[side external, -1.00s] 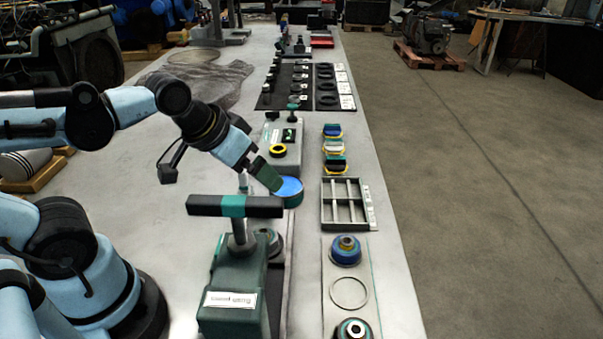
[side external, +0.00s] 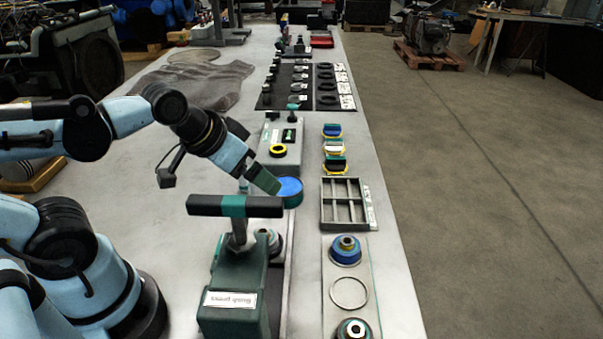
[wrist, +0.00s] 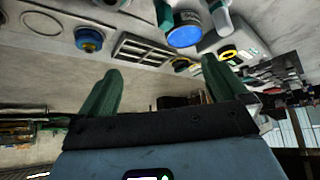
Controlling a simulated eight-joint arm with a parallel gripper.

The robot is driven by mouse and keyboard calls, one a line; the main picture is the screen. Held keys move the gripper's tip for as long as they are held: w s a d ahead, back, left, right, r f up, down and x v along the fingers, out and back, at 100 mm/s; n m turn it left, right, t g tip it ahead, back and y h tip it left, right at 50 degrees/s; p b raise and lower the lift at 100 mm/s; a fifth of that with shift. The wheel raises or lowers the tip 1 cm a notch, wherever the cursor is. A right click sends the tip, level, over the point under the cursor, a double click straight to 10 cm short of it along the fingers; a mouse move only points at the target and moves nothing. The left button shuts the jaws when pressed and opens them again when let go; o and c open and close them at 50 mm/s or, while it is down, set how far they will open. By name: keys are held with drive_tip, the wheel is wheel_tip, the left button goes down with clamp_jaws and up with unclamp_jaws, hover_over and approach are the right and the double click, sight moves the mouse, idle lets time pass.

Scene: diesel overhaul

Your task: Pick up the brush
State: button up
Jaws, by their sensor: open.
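I cannot pick out the brush for certain. A small upright teal-topped piece (side external: 244,186) stands behind the press handle, left of a round blue-topped tin (side external: 289,191); its shape is too small to tell. My gripper (side external: 266,182) is above the bench, its green fingers overlapping the tin's left edge in the side view; I cannot tell if they touch. In the wrist view my gripper (wrist: 163,80) has its two green fingers wide apart with nothing between them. The blue-topped tin (wrist: 184,36) lies beyond them, with a green piece (wrist: 163,14) beside it.
A green bush press (side external: 235,285) with a black crossbar stands at the front. A grey divided tray (side external: 345,203), a blue part (side external: 345,250) and a ring (side external: 348,293) lie along the right side. Several coloured blocks (side external: 334,147) lie behind the tray. Bench at left is mostly clear.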

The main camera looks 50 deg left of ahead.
drive_tip(key=c, duration=0.9)
wheel_tip(320, 180, up, 3)
drive_tip(key=m+g, duration=0.7)
drive_tip(key=m, duration=0.1)
hover_over(245, 191)
drive_tip(key=shift+w+a+f, duration=0.1)
drive_tip(key=shift+a+f, duration=0.1)
drive_tip(key=shift+w+a+m, duration=0.1)
drive_tip(key=shift+a+m, duration=0.3)
drive_tip(key=shift+a, duration=0.05)
wheel_tip(245, 191, down, 7)
drive_tip(key=shift+r, duration=0.1)
drive_tip(key=shift+d+f, duration=0.2)
drive_tip(key=shift+f, duration=2.45)
